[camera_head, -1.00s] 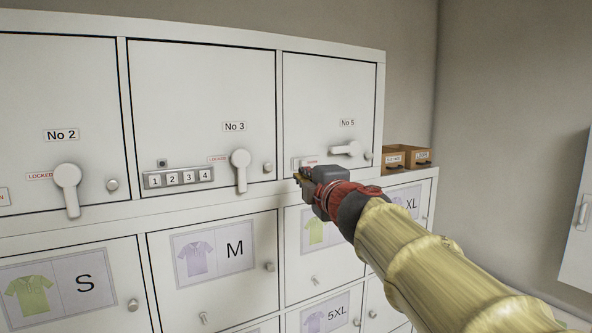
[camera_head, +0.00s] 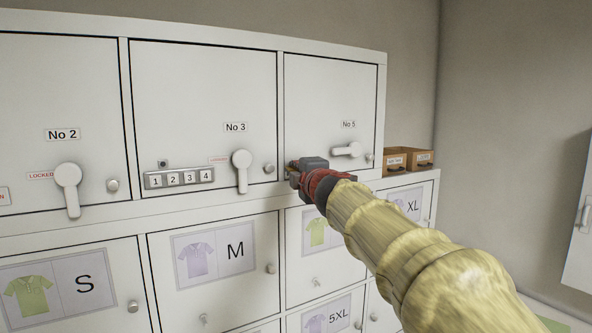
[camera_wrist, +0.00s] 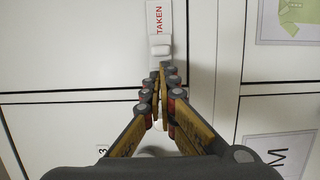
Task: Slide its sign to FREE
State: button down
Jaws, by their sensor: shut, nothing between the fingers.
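The sliding sign (camera_wrist: 159,20) is on the No 5 door (camera_head: 335,90), a pale strip with red TAKEN lettering and a small raised pale knob (camera_wrist: 160,50). In the head view my gripper hides most or all of it. My gripper (camera_head: 292,167) is at the lower left of the No 5 door. In the wrist view my gripper (camera_wrist: 161,72) is shut and empty, its fingertips just below the knob in the picture. I cannot tell whether they touch it.
The No 5 lever handle (camera_head: 347,150) lies level, right of my gripper. The No 3 handle (camera_head: 241,172) hangs down on the left, beside a 1-2-3-4 code lock (camera_head: 180,178). Shirt-size doors (camera_head: 213,255) are below.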

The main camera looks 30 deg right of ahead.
jog(key=d, duration=0.4)
jog(key=shift+w+d+p, duration=0.1)
jog(key=shift+d+p, duration=0.15)
jog(key=shift+p, duration=0.1)
